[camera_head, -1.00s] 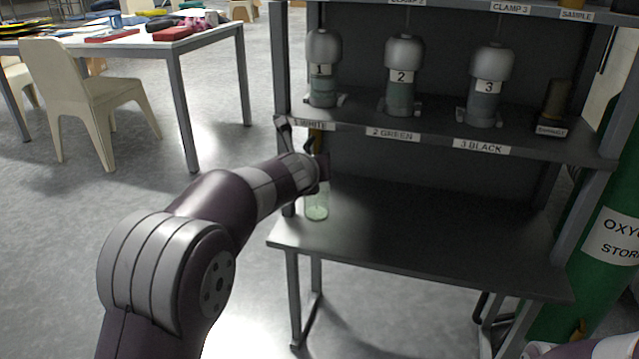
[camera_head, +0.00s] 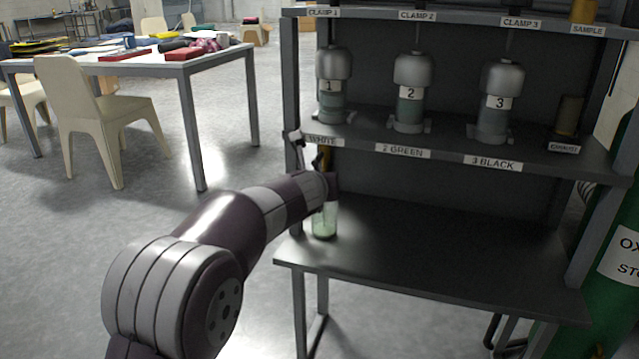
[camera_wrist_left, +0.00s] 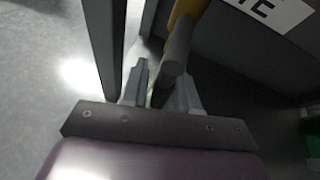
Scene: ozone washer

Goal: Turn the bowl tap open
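A yellow tap (camera_head: 326,160) hangs under the shelf edge near the label "1 WHITE". In the left wrist view its yellow body (camera_wrist_left: 187,11) runs down into a grey cylindrical part (camera_wrist_left: 175,56). My left gripper (camera_head: 308,153) is raised at the tap, below the shelf front. In the wrist view the two fingers of the left gripper (camera_wrist_left: 162,72) stand apart, with the end of the grey part between or just beyond them. I cannot tell whether they touch it. A clear glass (camera_head: 324,222) with green in its bottom stands on the lower shelf below. My right gripper is out of view.
The rack post (camera_head: 290,70) is close to my left gripper. The lower shelf (camera_head: 430,245) is bare right of the glass. A green cylinder (camera_head: 600,300) stands at right.

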